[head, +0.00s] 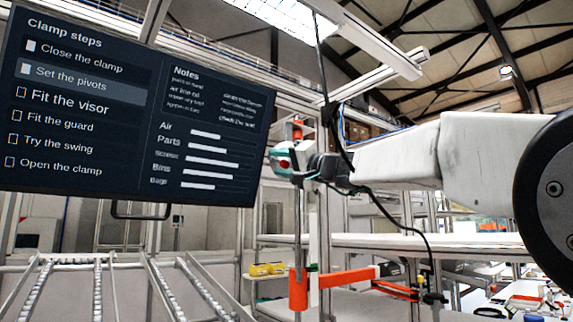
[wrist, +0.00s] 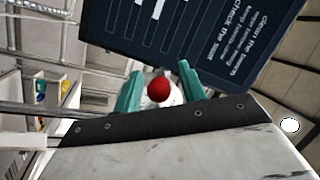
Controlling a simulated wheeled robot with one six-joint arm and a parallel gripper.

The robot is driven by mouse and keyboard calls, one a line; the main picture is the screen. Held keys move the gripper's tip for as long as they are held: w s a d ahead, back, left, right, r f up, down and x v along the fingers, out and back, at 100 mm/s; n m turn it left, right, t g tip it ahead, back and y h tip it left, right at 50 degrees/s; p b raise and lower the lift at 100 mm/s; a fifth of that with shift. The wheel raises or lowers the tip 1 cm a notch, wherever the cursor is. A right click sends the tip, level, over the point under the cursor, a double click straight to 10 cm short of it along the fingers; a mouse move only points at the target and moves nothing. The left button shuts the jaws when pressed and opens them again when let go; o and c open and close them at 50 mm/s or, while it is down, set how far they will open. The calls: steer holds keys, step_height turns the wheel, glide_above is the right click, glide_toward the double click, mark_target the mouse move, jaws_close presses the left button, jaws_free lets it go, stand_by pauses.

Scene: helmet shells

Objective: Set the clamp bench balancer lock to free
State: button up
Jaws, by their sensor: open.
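My gripper (head: 281,162) has teal fingers and is raised beside the right edge of the dark screen. In the wrist view my gripper (wrist: 160,72) is open, with one finger on each side of a round red knob (wrist: 159,89). The red knob (head: 285,162) also shows in the head view, between the fingers. A pale part sits behind the knob, mostly hidden. I cannot tell whether either finger touches the knob. An orange part (head: 297,129) is just above my gripper, and a grey rod (head: 298,220) runs down below it to an orange block (head: 298,290). No lock marking is readable.
A dark screen (head: 130,105) listing clamp steps fills the upper left, close to my gripper. Roller rails (head: 98,285) stand at lower left. A white shelf (head: 450,243) and an orange arm-like part (head: 345,277) are below at right. Yellow items (head: 266,269) lie behind.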

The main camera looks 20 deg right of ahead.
steer(key=v, duration=0.8)
steer(key=shift+w, duration=0.1)
